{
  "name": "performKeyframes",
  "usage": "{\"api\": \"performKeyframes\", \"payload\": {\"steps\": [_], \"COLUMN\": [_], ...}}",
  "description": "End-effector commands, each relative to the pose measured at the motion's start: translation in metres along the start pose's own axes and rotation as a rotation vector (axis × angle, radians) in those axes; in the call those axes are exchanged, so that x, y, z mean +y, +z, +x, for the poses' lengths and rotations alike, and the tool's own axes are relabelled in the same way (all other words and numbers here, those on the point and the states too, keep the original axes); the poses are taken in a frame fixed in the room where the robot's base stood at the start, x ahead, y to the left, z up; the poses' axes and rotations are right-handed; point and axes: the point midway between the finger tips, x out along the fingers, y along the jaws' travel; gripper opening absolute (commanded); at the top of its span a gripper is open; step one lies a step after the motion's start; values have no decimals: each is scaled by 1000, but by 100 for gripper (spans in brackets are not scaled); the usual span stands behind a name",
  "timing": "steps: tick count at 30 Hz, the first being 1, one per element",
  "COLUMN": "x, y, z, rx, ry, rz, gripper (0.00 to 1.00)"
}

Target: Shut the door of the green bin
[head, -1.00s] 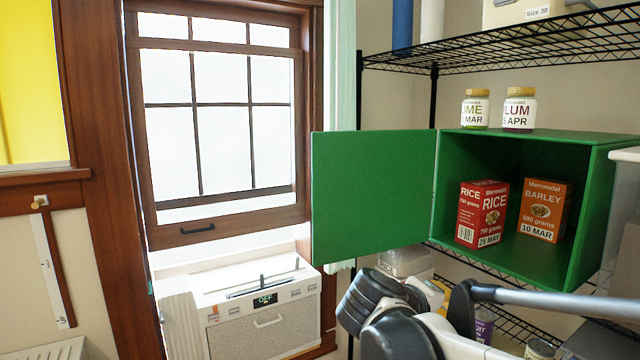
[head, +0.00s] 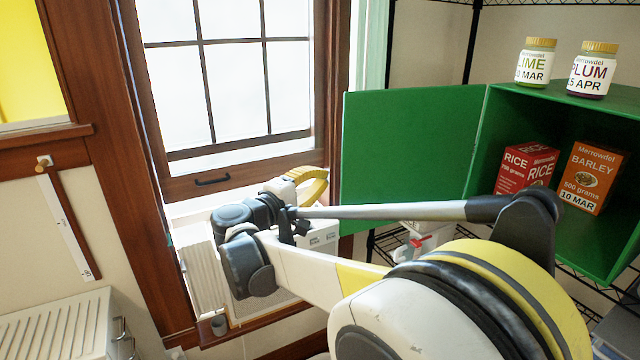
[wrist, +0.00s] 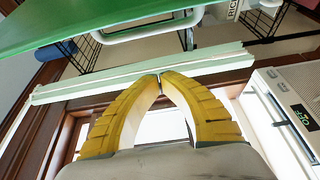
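The green bin (head: 600,101) stands on a wire shelf at the right of the head view, with its front open. Its green door (head: 408,150) is swung wide out to the left, hinged at the bin's left edge. The door's underside also crosses the top left of the wrist view (wrist: 90,22). My gripper (head: 318,184) is left of the door's free edge, just below its mid-height in the picture, in front of the window. In the wrist view its yellow fingers (wrist: 160,76) meet at the tips with nothing between them.
A rice box (head: 526,168) and a barley box (head: 592,178) stand inside the bin. A lime jar (head: 535,62) and a plum jar (head: 592,70) stand on top. The window air conditioner (wrist: 290,110) lies below and left of the door.

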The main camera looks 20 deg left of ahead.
Motion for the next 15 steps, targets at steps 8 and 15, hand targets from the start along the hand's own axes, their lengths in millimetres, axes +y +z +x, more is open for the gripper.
{"api": "performKeyframes", "payload": {"steps": [8, 15], "x": [0, 0], "y": [22, 38], "z": [20, 15], "rx": [0, 0], "ry": [-1, -1], "rz": [0, 0], "gripper": [0, 0]}}
